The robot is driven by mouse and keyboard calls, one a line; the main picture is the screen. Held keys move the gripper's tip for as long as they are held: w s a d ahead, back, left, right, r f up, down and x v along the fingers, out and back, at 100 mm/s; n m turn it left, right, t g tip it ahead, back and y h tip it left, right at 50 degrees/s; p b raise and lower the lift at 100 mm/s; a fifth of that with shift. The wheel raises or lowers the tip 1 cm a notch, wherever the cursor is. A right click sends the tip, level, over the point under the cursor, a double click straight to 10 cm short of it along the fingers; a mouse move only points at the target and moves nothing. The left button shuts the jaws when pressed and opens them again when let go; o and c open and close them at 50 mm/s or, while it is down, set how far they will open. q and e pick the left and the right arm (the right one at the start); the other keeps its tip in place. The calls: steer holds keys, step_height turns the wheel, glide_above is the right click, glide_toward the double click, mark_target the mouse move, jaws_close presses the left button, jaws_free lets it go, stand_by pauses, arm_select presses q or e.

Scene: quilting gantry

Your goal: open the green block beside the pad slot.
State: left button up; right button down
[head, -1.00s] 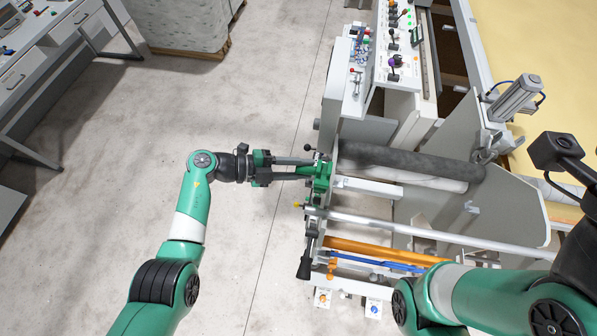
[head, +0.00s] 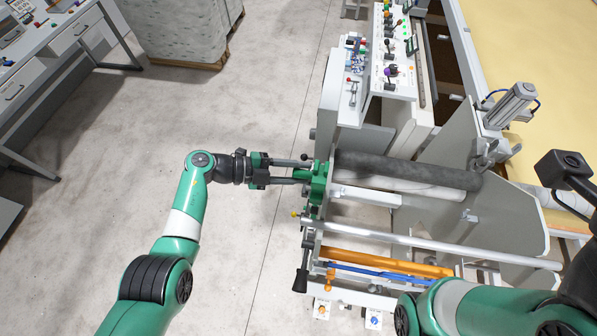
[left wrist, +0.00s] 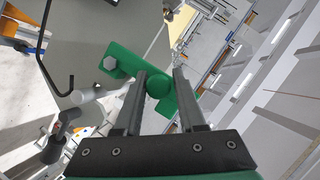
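The green block (head: 319,186) sits at the left end of the machine's rollers in the head view. It also shows in the left wrist view (left wrist: 119,60), with a hex bolt head on one end and a rounded green part between my fingertips. My left gripper (head: 307,171) reaches it from the left. In the left wrist view my left gripper (left wrist: 161,72) has its fingers apart on either side of the rounded part, with a gap showing on the right. I cannot tell whether the left finger touches it. I cannot make out the pad slot. My right gripper is out of view.
A dark roller (head: 405,168) and a pale roller lie right of the block. A silver bar (head: 430,243) and an orange bar (head: 385,262) run nearer me. A black-handled lever (head: 301,275) hangs at the front left. Open floor (head: 110,150) lies left.

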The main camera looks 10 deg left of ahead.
arm_select(q)
steer(key=shift+o, duration=1.3)
steer(key=v, duration=1.1)
steer(key=shift+a+p, duration=0.3)
steer(key=shift+p, duration=0.1)
steer(key=shift+r, duration=0.1)
